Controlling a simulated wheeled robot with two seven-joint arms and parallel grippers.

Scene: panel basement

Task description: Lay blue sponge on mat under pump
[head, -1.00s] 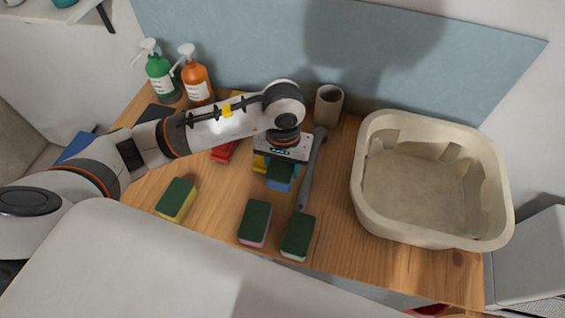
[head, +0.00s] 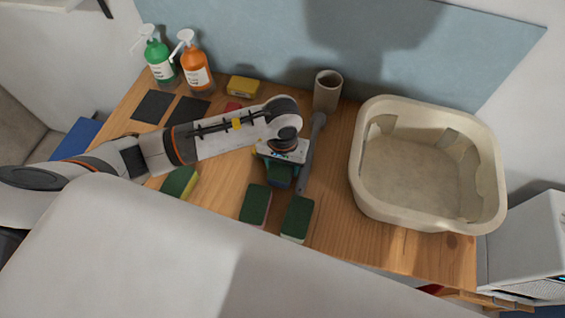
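The blue sponge (head: 281,182), with a dark green top, is under my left gripper (head: 280,166), which appears shut on it; the fingertips are mostly hidden. Whether it touches the table is unclear. Two dark mats lie at the back left: one mat (head: 152,107) in front of the green pump bottle (head: 158,58), the other mat (head: 188,111) in front of the orange pump bottle (head: 195,66). Both mats look bare in their visible parts. My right gripper is not in view.
Green-topped sponges (head: 255,204) (head: 297,217) (head: 180,183) lie near the front edge. A yellow sponge (head: 242,86) lies at the back. A grey brush (head: 309,160) lies right of my gripper, a cup (head: 327,92) behind it. A beige basin (head: 372,205) fills the right.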

